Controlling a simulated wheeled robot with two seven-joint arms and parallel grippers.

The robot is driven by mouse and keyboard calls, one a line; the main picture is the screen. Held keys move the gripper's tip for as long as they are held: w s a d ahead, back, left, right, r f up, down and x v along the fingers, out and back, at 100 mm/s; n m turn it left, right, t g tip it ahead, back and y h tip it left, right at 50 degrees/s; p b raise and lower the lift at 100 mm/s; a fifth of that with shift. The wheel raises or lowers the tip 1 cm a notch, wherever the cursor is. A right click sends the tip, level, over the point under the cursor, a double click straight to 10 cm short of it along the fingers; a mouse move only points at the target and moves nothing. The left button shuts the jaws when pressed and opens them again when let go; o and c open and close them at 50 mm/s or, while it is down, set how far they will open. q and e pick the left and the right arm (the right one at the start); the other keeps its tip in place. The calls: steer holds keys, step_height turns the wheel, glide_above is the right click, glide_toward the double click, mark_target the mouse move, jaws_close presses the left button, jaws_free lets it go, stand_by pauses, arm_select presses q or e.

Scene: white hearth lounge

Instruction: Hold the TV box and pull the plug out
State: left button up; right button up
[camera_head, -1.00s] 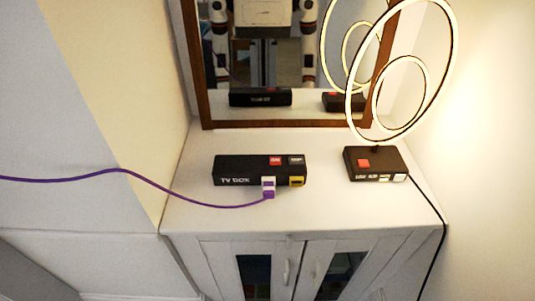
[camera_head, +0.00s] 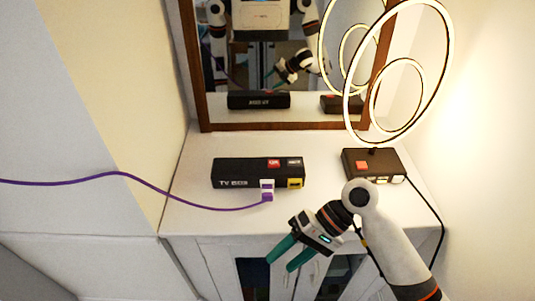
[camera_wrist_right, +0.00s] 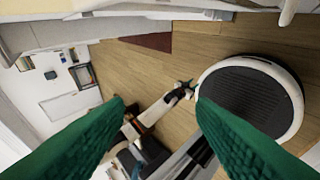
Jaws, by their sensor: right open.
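The black TV box (camera_head: 235,170) lies on the white cabinet top, with a red and a black button on top and "TV BOX" lettering on its front. A white plug (camera_head: 267,188) with a purple cable (camera_head: 120,174) sits at its front. A yellow connector (camera_head: 296,183) is beside that plug. My left gripper is not in view.
A second black box (camera_head: 362,163) with a red button stands at the right, under a glowing ring lamp (camera_head: 450,45); a black cable hangs from it. A brown-framed mirror (camera_head: 290,127) stands behind. The cabinet top (camera_head: 205,148) is otherwise clear.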

mark_target(267, 189)
steer(key=w+a+r+h, duration=0.1)
steer(key=w+r, duration=0.1)
steer(key=w+a+r+t+h, duration=0.1)
steer(key=w+r+h, duration=0.1)
steer(key=w, duration=0.1)
steer(key=w+a+r+t+h, duration=0.1)
steer(key=w+a+r+h, duration=0.1)
steer(key=w+r, duration=0.1)
steer(key=w+r+m+t+h, duration=0.1)
steer(key=w+r+t+h, duration=0.3)
steer(key=w+r, duration=0.25)
steer(key=shift+m, duration=0.3)
steer(key=f, duration=0.3)
steer(key=w+f, duration=0.1)
steer(key=f, duration=0.3)
steer(key=w+f, duration=0.1)
steer(key=f, duration=0.2)
steer(key=shift+f, duration=0.4)
steer(key=shift+c, duration=0.2)
steer(key=c, duration=0.9)
steer(key=o, duration=0.9)
steer(key=shift+r, duration=0.1)
